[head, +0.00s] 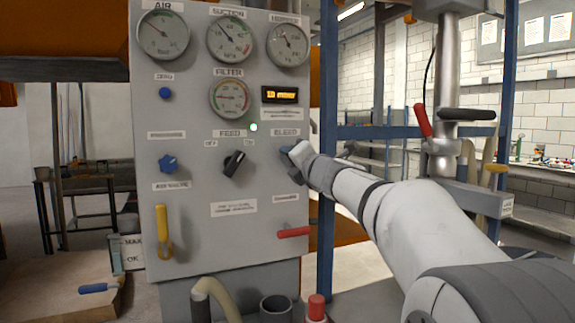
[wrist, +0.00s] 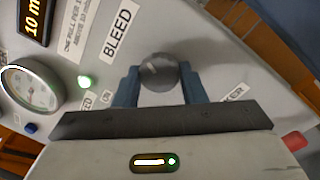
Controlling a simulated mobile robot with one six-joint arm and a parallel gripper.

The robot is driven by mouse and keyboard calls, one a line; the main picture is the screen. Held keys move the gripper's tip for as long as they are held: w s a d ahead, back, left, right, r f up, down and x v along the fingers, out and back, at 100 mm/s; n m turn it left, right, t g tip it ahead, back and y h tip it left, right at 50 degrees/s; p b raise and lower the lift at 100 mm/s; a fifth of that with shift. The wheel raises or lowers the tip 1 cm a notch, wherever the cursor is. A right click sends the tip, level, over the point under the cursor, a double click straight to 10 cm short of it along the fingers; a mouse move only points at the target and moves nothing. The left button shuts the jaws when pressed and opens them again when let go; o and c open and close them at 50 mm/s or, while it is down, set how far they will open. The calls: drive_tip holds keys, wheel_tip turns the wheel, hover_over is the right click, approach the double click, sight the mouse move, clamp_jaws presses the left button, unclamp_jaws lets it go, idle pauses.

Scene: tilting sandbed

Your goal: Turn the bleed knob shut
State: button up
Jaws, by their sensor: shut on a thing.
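The bleed knob is a round grey knob (wrist: 158,72) on the panel beside the BLEED label (wrist: 121,33) in the wrist view. My gripper (wrist: 160,84) has its two blue fingers on either side of the knob, shut on it. In the head view my gripper (head: 290,150) reaches the panel from the right, just under the BLEED label (head: 286,133). The knob is hidden there behind my gripper and wrist.
The grey panel (head: 190,235) carries several gauges, a black feed switch (head: 234,163), a blue knob (head: 168,162), a yellow lever (head: 162,232) and a red lever (head: 294,232) below my gripper. A green light (head: 253,127) is lit. A blue post (head: 326,220) stands right of the panel.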

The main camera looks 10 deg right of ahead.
drive_tip(key=n+b, duration=0.1)
drive_tip(key=n, duration=0.4)
drive_tip(key=shift+f, duration=0.1)
drive_tip(key=shift+n, duration=0.3)
idle(0.4)
drive_tip(key=o, duration=1)
drive_tip(key=v, duration=0.8)
drive_tip(key=shift+d+r, duration=0.1)
drive_tip(key=shift+r, duration=0.1)
